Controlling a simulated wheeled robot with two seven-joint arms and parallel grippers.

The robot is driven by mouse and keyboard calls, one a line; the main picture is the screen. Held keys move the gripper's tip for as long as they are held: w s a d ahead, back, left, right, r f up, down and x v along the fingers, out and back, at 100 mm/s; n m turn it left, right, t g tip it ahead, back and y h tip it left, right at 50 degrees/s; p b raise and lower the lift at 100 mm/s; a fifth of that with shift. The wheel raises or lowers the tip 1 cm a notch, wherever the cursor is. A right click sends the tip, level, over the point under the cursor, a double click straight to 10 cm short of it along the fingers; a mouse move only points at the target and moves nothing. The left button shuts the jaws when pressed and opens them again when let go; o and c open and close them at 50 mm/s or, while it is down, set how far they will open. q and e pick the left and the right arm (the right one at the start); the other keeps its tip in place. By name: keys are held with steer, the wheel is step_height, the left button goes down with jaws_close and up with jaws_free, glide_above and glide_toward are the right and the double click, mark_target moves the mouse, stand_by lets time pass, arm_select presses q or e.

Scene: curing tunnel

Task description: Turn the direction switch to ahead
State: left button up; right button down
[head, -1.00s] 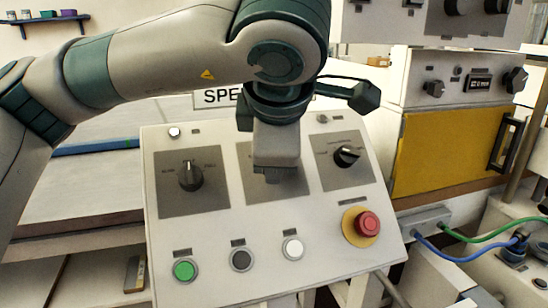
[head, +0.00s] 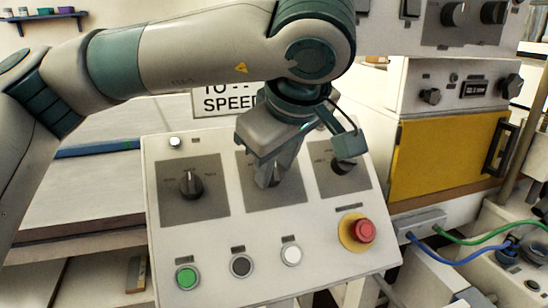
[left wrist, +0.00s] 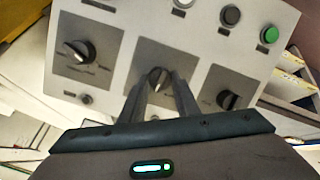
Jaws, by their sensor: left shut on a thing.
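The sloped control panel (head: 215,235) carries three black rotary switches in a row on grey plates. My left gripper (head: 272,178) reaches down onto the middle switch and is shut on its knob (left wrist: 158,78); in the left wrist view the two fingers (left wrist: 159,88) stand on either side of it. The knob is mostly hidden by my gripper in the head view. The left switch (head: 191,184) points about straight up. The right switch (head: 342,165) is partly covered by my wrist. Switch labels are too small to read. My right gripper is not in view.
Below the switches are a green button (head: 187,277), a black button (head: 241,265), a white button (head: 291,254) and a red mushroom button (head: 362,231) on a yellow ring. A sign (head: 226,100) stands behind. A yellow-doored cabinet (head: 440,160) is at the right.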

arm_select(q)
steer(key=shift+r+m+p, duration=0.1)
steer(key=shift+m+p, duration=0.35)
steer(key=shift+m, duration=0.45)
steer(key=m+y+p, duration=0.1)
steer(key=m+p, duration=0.1)
steer(key=m, duration=0.2)
steer(key=shift+d, duration=0.2)
steer(key=shift+m+p, duration=0.3)
steer(key=shift+m, duration=0.5)
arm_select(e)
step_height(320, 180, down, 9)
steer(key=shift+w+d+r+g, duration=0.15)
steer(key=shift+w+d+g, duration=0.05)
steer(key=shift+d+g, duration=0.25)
arm_select(q)
steer(key=o, duration=1)
steer(key=shift+o, duration=0.2)
steer(key=v, duration=1.7)
steer(key=shift+d, duration=0.4)
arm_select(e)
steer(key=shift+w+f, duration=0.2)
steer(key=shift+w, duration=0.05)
